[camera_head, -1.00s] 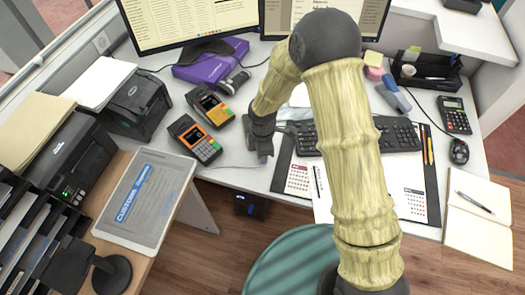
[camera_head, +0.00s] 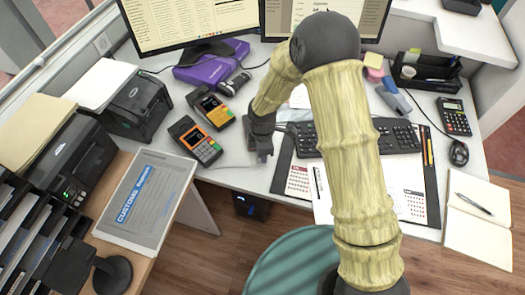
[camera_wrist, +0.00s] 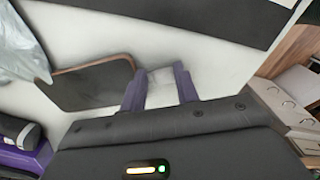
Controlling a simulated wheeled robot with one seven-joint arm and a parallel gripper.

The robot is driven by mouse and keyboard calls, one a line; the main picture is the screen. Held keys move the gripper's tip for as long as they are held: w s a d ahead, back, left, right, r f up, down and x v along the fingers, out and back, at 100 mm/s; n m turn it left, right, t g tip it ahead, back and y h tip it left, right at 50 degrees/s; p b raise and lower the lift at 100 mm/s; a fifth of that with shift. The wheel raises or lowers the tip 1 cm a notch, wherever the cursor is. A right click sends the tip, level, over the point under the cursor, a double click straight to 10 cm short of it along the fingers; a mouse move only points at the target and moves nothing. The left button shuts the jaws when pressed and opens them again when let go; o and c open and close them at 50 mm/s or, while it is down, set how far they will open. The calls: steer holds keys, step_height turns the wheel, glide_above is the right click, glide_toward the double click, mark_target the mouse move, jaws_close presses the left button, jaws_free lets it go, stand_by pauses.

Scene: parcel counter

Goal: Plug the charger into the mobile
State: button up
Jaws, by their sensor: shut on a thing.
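My gripper (camera_head: 263,155) hangs low over the front left part of the desk, beside the dark desk mat. In the wrist view its two purple fingers (camera_wrist: 158,85) are closed on a small pale piece (camera_wrist: 160,86), which looks like the charger plug; its exact shape is unclear. A dark flat slab with a brown edge and rounded corners (camera_wrist: 95,82), which looks like the mobile, lies on the white desk left of the fingers, apart from the pale piece. I cannot make out the mobile in the head view. A faint pale cable (camera_head: 232,166) runs left from my gripper.
Two card terminals (camera_head: 195,140) (camera_head: 210,106) stand left of my gripper. The keyboard (camera_head: 398,135) and desk mat (camera_head: 281,170) are to the right. A clear plastic bag (camera_wrist: 22,45) lies beyond the slab. The desk's front edge is close to my gripper.

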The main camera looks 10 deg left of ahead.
steer(key=shift+w+a, duration=0.15)
steer(key=shift+w, duration=0.25)
stand_by(0.5)
steer(key=o, duration=0.8)
steer(key=shift+o, duration=0.2)
steer(key=shift+r, duration=0.1)
step_height(320, 180, up, 17)
steer(key=p, duration=0.1)
steer(key=shift+r, duration=0.15)
steer(key=shift+s, duration=0.1)
stand_by(1.3)
